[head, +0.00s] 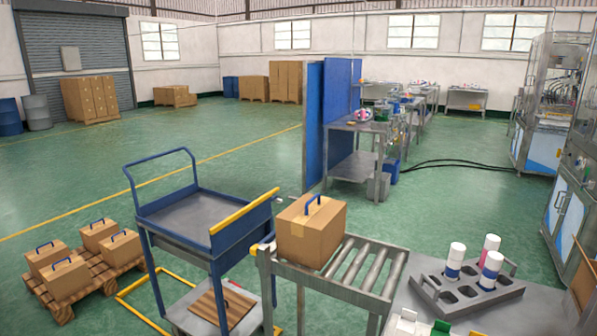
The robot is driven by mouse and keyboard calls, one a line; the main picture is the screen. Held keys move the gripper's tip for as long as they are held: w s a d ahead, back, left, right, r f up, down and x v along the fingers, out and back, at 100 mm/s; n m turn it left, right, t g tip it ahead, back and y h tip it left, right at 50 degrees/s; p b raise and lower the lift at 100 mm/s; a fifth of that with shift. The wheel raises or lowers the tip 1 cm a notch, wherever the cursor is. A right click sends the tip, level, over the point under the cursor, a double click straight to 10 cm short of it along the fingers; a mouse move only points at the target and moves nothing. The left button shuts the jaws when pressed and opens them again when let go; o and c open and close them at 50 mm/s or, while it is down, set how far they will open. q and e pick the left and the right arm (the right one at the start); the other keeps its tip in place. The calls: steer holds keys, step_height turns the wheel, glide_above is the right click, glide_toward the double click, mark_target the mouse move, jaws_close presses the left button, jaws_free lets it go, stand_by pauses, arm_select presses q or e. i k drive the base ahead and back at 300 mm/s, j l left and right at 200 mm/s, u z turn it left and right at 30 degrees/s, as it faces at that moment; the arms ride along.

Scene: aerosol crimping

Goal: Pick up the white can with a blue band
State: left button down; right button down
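Two white cans with a blue band stand upright in a grey tray with several pockets (455,308) at the lower right. One white can with a blue band (457,256) is on the left. The other white can with a blue band (491,268) is to its right and nearer. The lower ends of the cans are hidden in the tray. Neither of my grippers is in view.
The tray lies on a grey table (540,312). Small white and green items (408,323) sit at its front edge. To the left, a roller conveyor (350,270) holds a carton with a blue handle (311,232). A blue cart (205,225) stands farther left.

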mark_target(456, 252)
steer(key=i+j+z, duration=0.6)
steer(key=j, duration=0.3)
steer(key=i, duration=0.1)
